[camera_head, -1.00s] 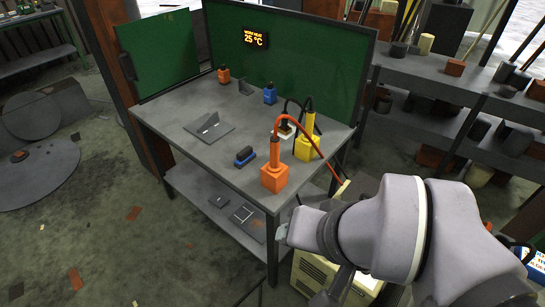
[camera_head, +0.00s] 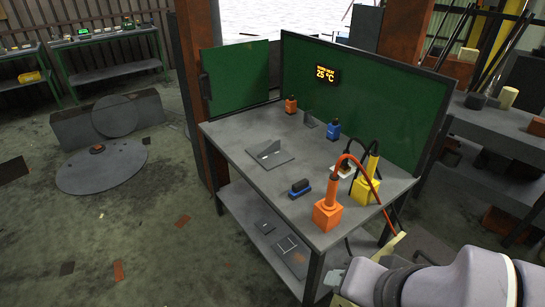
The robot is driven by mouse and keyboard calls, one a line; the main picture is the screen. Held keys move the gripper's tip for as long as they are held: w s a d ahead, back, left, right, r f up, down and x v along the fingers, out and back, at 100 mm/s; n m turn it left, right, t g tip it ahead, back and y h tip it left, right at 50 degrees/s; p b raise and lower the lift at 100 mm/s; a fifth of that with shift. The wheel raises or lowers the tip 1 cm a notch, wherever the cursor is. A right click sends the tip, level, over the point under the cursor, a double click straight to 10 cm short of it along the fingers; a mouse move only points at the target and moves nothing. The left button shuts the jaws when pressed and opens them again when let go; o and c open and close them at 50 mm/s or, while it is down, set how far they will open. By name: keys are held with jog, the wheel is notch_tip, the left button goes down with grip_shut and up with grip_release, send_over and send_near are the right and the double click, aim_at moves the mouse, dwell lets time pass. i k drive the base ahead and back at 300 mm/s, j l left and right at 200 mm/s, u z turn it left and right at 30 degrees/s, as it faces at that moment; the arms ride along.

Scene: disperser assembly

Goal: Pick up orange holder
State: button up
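A bright orange block-shaped holder (camera_head: 328,214) stands upright at the front right of the grey workbench (camera_head: 235,137). An orange stem rises from it, and an orange-red cable arcs over to the right. A smaller orange item with a dark top (camera_head: 291,105) stands at the back left of the bench. My grey arm comes in from the lower right, and its front end lies just below the bench's front right corner, apart from both orange items.
A yellow holder (camera_head: 365,189) with a black cable stands close beside the orange one. A blue and black piece (camera_head: 300,188), a grey plate with an upright fin (camera_head: 270,154) and a blue item (camera_head: 334,130) are also on the bench. Green panels (camera_head: 370,95) close its back.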

aim_at(329, 203)
jog(key=i+j+z, duration=0.8)
jog(key=j, duration=0.25)
jog(key=i+j+z, duration=0.15)
jog(key=j+z, duration=0.15)
jog(key=j, duration=0.1)
